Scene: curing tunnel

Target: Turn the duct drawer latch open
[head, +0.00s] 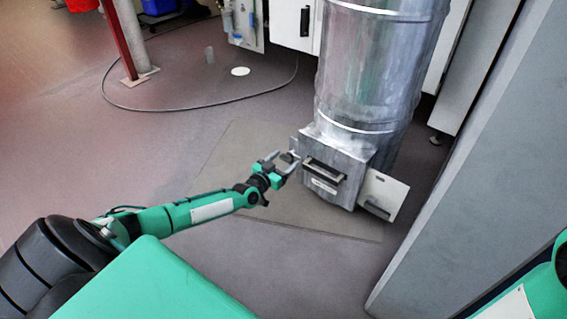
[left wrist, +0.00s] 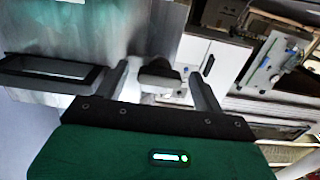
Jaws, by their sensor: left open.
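The silver duct (head: 375,70) stands upright and ends in a box-shaped metal drawer housing (head: 338,198). A dark frame-like handle (head: 324,171) is on its front; it also shows at the left of the left wrist view (left wrist: 48,76). My left gripper (head: 289,157) is open at the left upper edge of the housing. In the left wrist view, a dark rounded piece on a pale stem, apparently the latch (left wrist: 158,74), shows between the spread fingers (left wrist: 158,76). I cannot tell whether they touch it. In the head view the gripper mostly hides it. My right gripper is out of view.
A pale plate with a dark slot (head: 384,195) juts out right of the housing. A large grey panel (head: 480,170) rises at the right. A cable (head: 190,108) loops over the floor behind. Floor left of the housing is open. White cabinets (head: 294,22) stand behind.

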